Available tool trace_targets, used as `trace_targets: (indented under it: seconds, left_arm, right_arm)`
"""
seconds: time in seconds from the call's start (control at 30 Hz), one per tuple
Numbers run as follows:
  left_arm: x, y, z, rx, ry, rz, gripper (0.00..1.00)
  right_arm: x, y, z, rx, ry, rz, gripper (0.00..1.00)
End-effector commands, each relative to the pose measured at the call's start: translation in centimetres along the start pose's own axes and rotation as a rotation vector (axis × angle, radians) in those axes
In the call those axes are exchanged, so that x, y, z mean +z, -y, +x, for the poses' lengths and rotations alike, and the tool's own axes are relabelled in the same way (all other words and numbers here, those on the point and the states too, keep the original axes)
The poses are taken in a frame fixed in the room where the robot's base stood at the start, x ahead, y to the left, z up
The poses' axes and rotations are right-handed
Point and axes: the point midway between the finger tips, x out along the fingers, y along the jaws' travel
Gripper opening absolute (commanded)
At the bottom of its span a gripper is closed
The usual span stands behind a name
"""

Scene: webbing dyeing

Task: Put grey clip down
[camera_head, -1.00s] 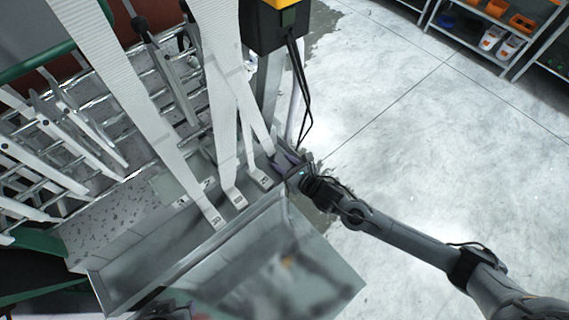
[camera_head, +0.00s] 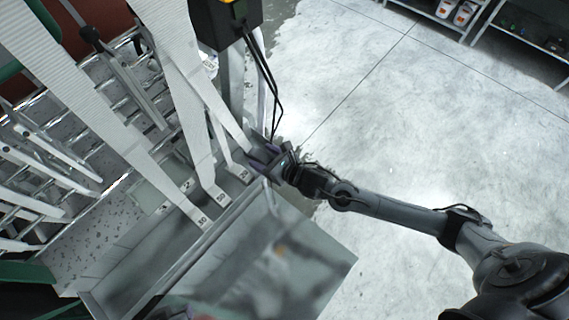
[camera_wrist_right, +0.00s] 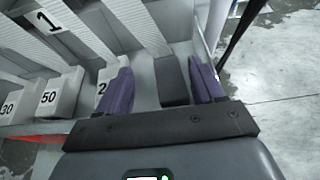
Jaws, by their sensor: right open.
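My right gripper (camera_head: 264,157) is at the far right end of the grey trough (camera_head: 225,215), beside the hanging white straps. In the right wrist view its two purple fingers (camera_wrist_right: 163,88) are spread apart. A dark grey block, which looks like the grey clip (camera_wrist_right: 172,80), lies between them, with a gap to the left finger and closer to the right one. I cannot make the clip out clearly in the head view. A small dark and purplish part at the bottom edge of the head view may be my left gripper (camera_head: 182,314); its fingers do not show clearly.
White straps (camera_head: 178,90) hang into the trough, ending in numbered white tags (camera_head: 200,217). A black and yellow box (camera_head: 225,20) with cables hangs above. A metal rack (camera_head: 120,85) stands left. The floor (camera_head: 370,110) at right is clear; shelves (camera_head: 440,18) stand behind.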

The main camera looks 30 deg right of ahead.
Motion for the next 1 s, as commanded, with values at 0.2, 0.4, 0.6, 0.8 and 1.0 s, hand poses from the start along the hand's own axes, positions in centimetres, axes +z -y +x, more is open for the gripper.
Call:
trace_targets:
  seconds: [0.2, 0.4, 0.6, 0.8, 1.0]
  left_arm:
    - [0.1, -0.1, 0.2, 0.001, 0.002, 0.000, 0.43]
    - [0.1, -0.2, 0.3, 0.005, 0.001, -0.006, 0.43]
    - [0.0, -0.3, 0.4, 0.010, 0.000, -0.012, 0.43]
    - [0.1, -0.3, 0.4, 0.011, 0.000, -0.012, 0.43]
    - [0.1, -0.3, 0.4, 0.009, 0.001, -0.010, 0.43]
  right_arm:
    - [-0.1, 0.0, -4.4, 0.001, -0.001, -0.001, 0.68]
    - [0.0, 0.0, -7.8, 0.002, 0.002, 0.000, 0.68]
    - [0.1, 0.1, -9.8, -0.001, 0.004, 0.001, 0.68]
    - [0.0, -0.2, -10.4, -0.007, -0.006, 0.062, 0.68]
    - [-0.7, -1.3, -10.9, -0.062, -0.068, 0.445, 0.68]
